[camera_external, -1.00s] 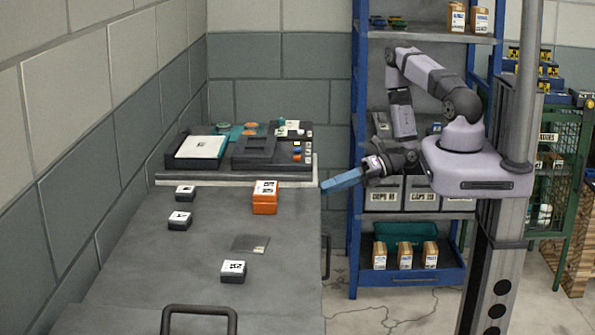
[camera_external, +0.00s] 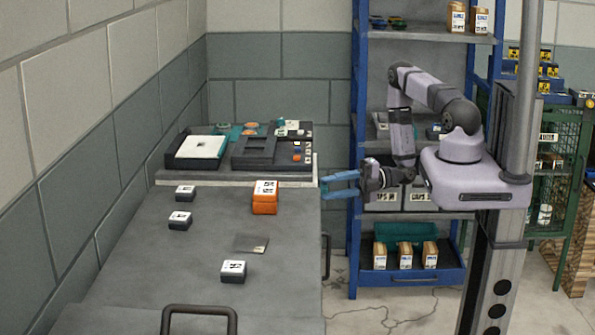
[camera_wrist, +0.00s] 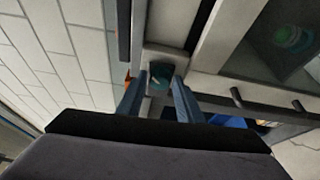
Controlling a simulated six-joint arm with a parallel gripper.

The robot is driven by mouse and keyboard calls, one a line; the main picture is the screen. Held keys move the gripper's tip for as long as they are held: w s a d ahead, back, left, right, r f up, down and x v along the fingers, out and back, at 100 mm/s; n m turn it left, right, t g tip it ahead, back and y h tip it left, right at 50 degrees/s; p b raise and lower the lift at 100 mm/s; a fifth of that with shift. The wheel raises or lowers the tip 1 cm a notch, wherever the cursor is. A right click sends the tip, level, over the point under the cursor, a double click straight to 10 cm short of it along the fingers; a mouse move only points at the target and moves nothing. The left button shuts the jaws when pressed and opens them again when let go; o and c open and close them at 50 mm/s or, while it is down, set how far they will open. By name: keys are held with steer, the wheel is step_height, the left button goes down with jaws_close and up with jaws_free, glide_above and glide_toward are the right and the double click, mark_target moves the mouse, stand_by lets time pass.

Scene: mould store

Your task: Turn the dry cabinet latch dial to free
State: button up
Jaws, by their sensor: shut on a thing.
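The latch dial (camera_wrist: 160,74) is a small dark teal piece with a pale mark, on a light panel in the wrist view. My gripper (camera_wrist: 158,88) is shut on it, one blue finger on each side. The fingers and the short view hide part of the dial, and I cannot read its setting. In the external view my gripper (camera_external: 340,185) is at the right edge of the bench, fingers pointing left with a gap between them. The dial cannot be made out there.
A glazed panel (camera_wrist: 290,45) with a green item behind it is at right in the wrist view. The grey bench (camera_external: 130,270) holds an orange box (camera_external: 265,197) and several small dark boxes. A blue shelf rack (camera_external: 358,120) stands behind my arm.

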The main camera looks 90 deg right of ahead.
steer(key=shift+m, duration=0.4)
steer(key=o, duration=0.8)
steer(key=shift+o, duration=0.2)
steer(key=b+v, duration=0.2)
steer(key=v, duration=0.5)
steer(key=shift+s, duration=0.15)
